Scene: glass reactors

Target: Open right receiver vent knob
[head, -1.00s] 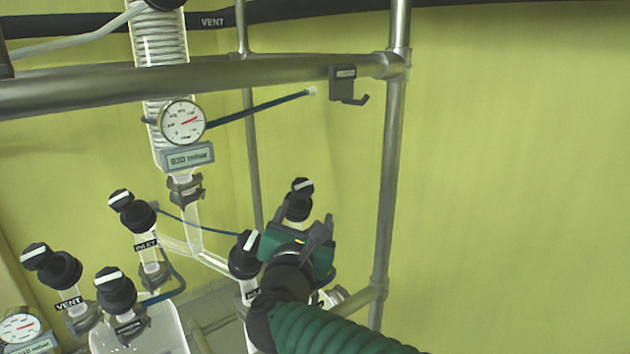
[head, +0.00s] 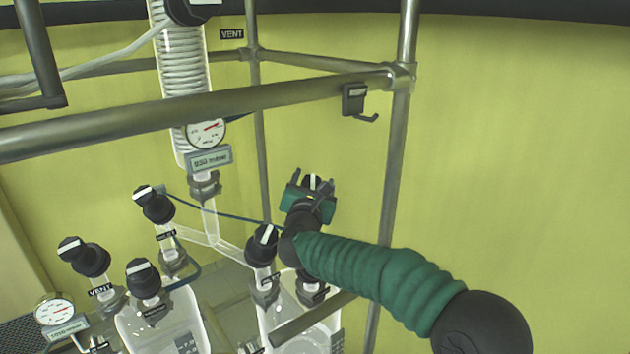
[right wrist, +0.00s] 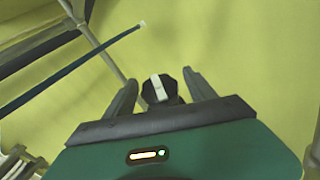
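A black valve knob (head: 313,181) with a white bar sits at the back of the right glass vessel (head: 268,318). Its label is hidden, so I cannot read whether it is the vent. My right gripper (head: 311,184) is at this knob with its green body below it. In the right wrist view the knob (right wrist: 160,89) stands between the two open dark fingers (right wrist: 160,92), with a small gap on each side. Its white bar runs nearly upright there. My left gripper is not in view.
Another knob (head: 265,238) stands just left of my right arm. More black knobs (head: 155,204) stand over the left vessel (head: 160,325). A metal rail (head: 200,107) crosses above, and an upright post (head: 392,180) stands to the right. A dark blue tube (head: 225,215) runs nearby.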

